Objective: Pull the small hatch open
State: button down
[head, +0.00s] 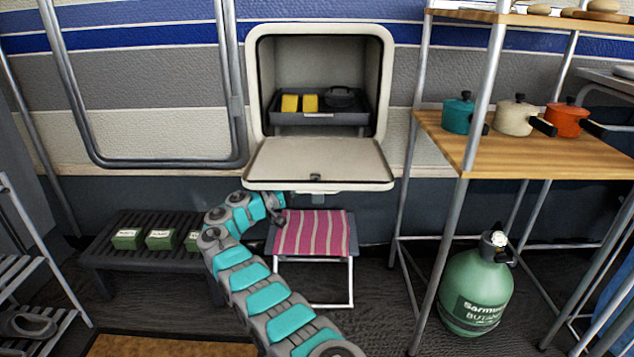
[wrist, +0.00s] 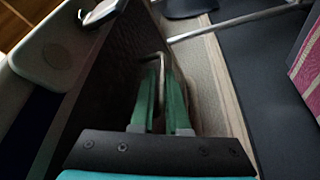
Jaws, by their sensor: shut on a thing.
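The small hatch (head: 320,164) in the camper wall is open, its cream door folded down and roughly level below the opening. A small dark latch (head: 315,177) shows near the door's front edge. In the wrist view, the green fingers of my gripper (wrist: 161,75) are shut on a thin grey bent handle (wrist: 152,57). The handle appears to belong to the hatch door, but its attachment is not clear.
A tray (head: 320,118) with yellow blocks sits inside the hatch. A pink striped stool (head: 312,233) stands below the door. A dark bench (head: 105,259) is at left. A shelf with pots (head: 520,141) and a green gas bottle (head: 474,290) are at right.

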jog(key=shift+s+d, duration=0.1)
jog(key=c, duration=1)
grip_release()
jog(key=shift+r, duration=0.1)
jog(key=shift+o, duration=0.2)
jog(key=shift+s, duration=0.15)
